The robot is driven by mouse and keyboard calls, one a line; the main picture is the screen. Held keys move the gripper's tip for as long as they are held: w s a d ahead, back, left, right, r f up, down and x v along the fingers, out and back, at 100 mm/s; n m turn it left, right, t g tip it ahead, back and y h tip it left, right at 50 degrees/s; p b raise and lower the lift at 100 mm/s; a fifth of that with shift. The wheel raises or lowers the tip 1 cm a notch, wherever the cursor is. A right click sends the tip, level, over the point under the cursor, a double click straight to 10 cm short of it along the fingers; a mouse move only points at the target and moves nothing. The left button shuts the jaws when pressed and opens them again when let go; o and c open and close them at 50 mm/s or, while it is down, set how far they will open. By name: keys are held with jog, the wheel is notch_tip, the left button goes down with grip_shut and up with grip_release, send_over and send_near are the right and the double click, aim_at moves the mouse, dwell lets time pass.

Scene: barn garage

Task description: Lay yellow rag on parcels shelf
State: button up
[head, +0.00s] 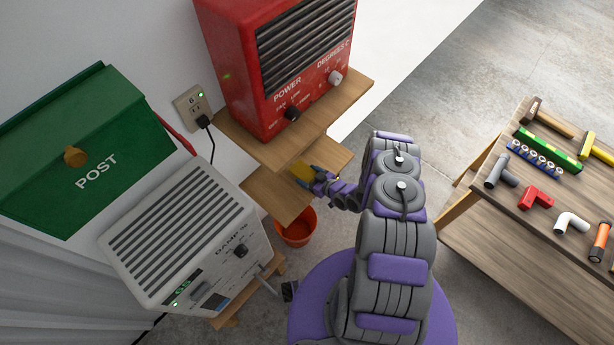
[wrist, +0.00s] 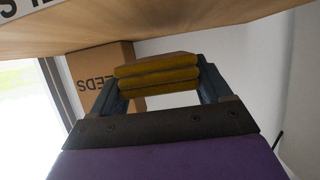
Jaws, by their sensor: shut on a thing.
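The yellow rag (wrist: 157,75) is a folded stack of layers held between the two fingers of my gripper (wrist: 160,92) in the wrist view. In the head view the rag (head: 302,172) is a small yellow patch at the tips of my gripper (head: 312,178), over the lower wooden shelf board (head: 272,197). The gap between rag and board cannot be judged. A wooden board (wrist: 190,22) crosses the top of the wrist view, close to the rag. Part of a lettered white label shows at that board's left edge. I cannot read which shelf is for parcels.
A red heater (head: 280,60) stands on the upper board (head: 335,105). A cardboard box (wrist: 100,65) is behind my gripper. A grey-white dehumidifier (head: 190,240), green post box (head: 85,150) and orange bucket (head: 296,230) are nearby. A tool bench (head: 490,235) stands at right.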

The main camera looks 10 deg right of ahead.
aim_at(314, 172)
jog(key=shift+w+a+f, duration=0.1)
jog(key=shift+w+a, duration=0.05)
jog(key=shift+w, duration=0.7)
jog(key=shift+w+d, duration=0.6)
jog(key=shift+d, duration=0.15)
jog(key=f, duration=0.1)
jog(key=f+b, duration=0.1)
jog(key=f, duration=0.1)
jog(key=shift+s+d+b, duration=0.15)
jog(key=shift+d+b, duration=0.15)
jog(key=shift+a+f, duration=0.25)
jog(key=shift+f, duration=0.05)
jog(key=shift+a, duration=0.6)
jog(key=o, duration=0.8)
jog(key=shift+o, duration=0.8)
jog(key=shift+d, duration=0.65)
jog(key=shift+s+d+r, duration=0.1)
jog(key=shift+s+r, duration=0.25)
jog(key=shift+s, duration=0.15)
jog(key=p+v, duration=0.2)
jog(key=v, duration=0.8)
jog(key=shift+s+p, duration=0.25)
jog(key=shift+p, duration=0.15)
